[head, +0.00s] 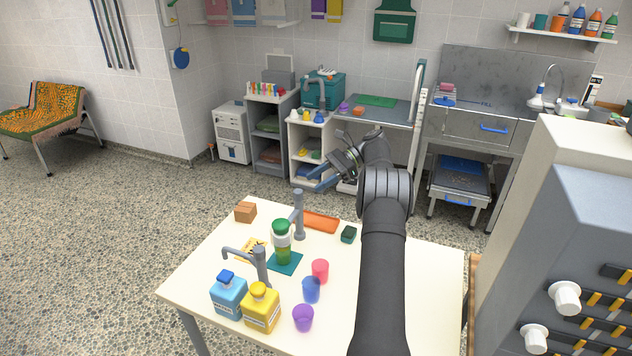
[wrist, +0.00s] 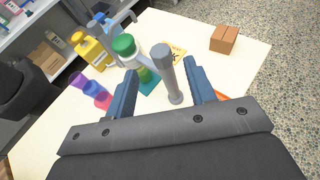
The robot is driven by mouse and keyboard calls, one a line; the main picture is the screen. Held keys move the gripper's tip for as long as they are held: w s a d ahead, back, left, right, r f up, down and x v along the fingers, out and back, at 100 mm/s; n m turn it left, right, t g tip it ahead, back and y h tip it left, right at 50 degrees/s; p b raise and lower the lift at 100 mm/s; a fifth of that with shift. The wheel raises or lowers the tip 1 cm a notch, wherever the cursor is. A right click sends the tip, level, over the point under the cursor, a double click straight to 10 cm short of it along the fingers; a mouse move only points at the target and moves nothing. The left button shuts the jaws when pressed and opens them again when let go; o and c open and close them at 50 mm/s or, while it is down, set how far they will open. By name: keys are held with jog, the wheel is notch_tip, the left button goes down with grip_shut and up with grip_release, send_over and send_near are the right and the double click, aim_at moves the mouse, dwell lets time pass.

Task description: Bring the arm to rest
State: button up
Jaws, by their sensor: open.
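My gripper (head: 318,182) is at the end of my arm, raised above the far side of the white table (head: 232,230). Its two blue fingers show in the wrist view (wrist: 162,82), spread apart with nothing held between them. A grey post (head: 299,218) stands on the table; in the wrist view it appears between the fingers, but the gripper is above it.
The table also holds a brown box (head: 245,212), an orange tray (head: 321,222), a dark green sponge (head: 348,234), red (head: 320,271), blue (head: 311,290) and purple (head: 303,318) cups, blue (head: 229,296) and yellow (head: 262,311) bottles. A grey cabinet (head: 550,250) stands at right.

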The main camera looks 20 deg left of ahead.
aim_at(301, 190)
jog(key=x, duration=0.7)
jog(key=shift+s+a, duration=0.15)
jog(key=shift+s, duration=0.05)
jog(key=shift+f, duration=0.1)
jog(key=shift+w, duration=0.15)
dwell(0.4)
